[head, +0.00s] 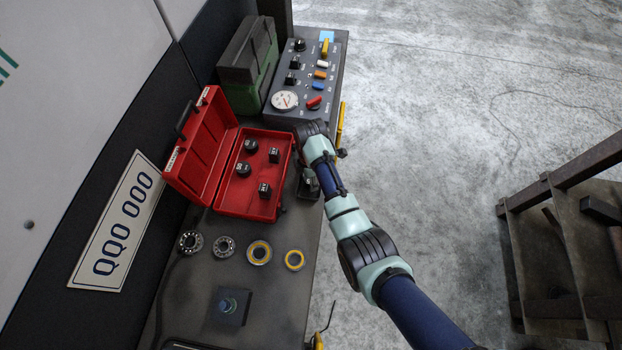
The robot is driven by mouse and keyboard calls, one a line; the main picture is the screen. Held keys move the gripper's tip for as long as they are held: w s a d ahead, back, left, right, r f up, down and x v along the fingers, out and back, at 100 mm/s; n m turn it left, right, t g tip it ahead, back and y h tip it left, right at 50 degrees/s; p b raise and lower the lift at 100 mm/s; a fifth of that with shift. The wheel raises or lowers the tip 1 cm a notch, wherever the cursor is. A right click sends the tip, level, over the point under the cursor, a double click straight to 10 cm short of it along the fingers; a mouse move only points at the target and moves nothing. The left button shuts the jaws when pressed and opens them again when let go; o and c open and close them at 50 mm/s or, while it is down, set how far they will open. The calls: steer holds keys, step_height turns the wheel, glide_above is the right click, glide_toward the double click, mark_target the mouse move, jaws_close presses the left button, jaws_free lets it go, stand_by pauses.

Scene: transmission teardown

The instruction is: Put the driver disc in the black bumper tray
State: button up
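Several round parts lie in a row on the grey bench: two grey metal rings with holes (190,242), a yellow-rimmed grey ring, and a smaller yellow ring. I cannot tell for sure which is the driver disc. A dark edge (185,345) at the bottom of the head view may be the black bumper tray; most of it is out of frame. My gripper (308,184) seems to be the dark shape at the red case's right side, partly hidden by my forearm. Its fingers are too small and dark to read. It is apart from the rings.
An open red case (275,205) holds several black sockets. Behind it stand a green-black box (247,65) and a control panel (312,75) with a gauge and knobs. A dark block with a blue-grey stud (228,306) sits below the rings. A brown frame (560,230) stands right.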

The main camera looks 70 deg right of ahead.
steer(key=o, duration=1.3)
steer(key=shift+f, duration=0.1)
steer(key=shift+c, duration=0.2)
step_height(320, 180, up, 12)
steer(key=p, duration=0.5)
steer(key=shift+r+p, duration=0.2)
steer(key=shift+p, duration=0.1)
steer(key=shift+w+d, duration=0.1)
